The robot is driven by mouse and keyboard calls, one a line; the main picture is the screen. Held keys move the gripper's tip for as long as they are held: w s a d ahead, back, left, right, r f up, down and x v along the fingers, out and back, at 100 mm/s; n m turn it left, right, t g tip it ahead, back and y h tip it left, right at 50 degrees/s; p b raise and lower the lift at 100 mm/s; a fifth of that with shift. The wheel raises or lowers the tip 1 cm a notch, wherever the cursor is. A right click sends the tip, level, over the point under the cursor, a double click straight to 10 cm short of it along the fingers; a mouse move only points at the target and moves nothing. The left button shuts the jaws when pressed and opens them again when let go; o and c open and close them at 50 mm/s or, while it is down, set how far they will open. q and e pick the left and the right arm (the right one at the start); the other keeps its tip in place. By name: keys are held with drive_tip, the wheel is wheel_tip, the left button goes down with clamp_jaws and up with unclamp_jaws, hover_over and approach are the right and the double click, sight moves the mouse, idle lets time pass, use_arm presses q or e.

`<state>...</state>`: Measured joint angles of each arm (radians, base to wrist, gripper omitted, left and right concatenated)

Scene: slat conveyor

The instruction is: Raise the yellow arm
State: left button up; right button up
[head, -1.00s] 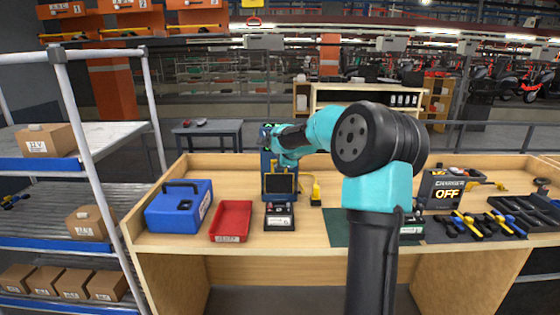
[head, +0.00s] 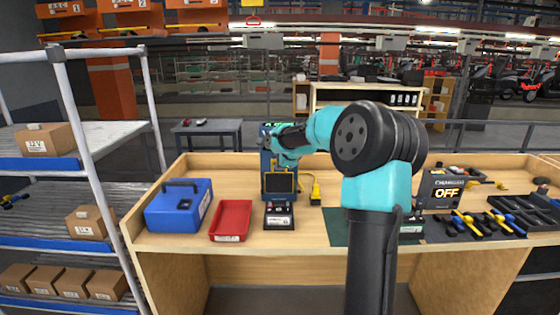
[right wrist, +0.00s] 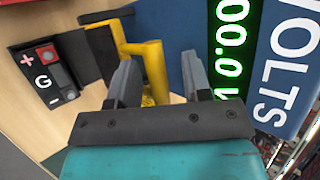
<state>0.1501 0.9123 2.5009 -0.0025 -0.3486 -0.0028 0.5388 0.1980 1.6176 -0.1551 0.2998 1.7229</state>
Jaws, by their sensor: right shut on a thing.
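The yellow arm (right wrist: 155,68) shows in the right wrist view as a bent yellow bar with a dark block beside it. My right gripper (right wrist: 160,80) has its two grey fingers on either side of this bar and is shut on it. The tester (head: 266,172) is a tall blue unit on the bench, with a dark screen low on its front. In the right wrist view its green digits (right wrist: 231,50) stand just right of the fingers. In the head view my right arm hides the gripper's contact with the yellow arm. My left gripper is in neither view.
A blue case (head: 168,216) and a red tray (head: 232,222) stand left of the tester. A yellow tool (head: 315,192) stands at its right. A charger box reading OFF (head: 438,190) and several yellow and blue tools lie further right.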

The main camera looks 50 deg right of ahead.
drive_tip(key=shift+w+f, duration=0.1)
idle(0.3)
drive_tip(key=v, duration=1.7)
drive_tip(key=shift+r, duration=0.25)
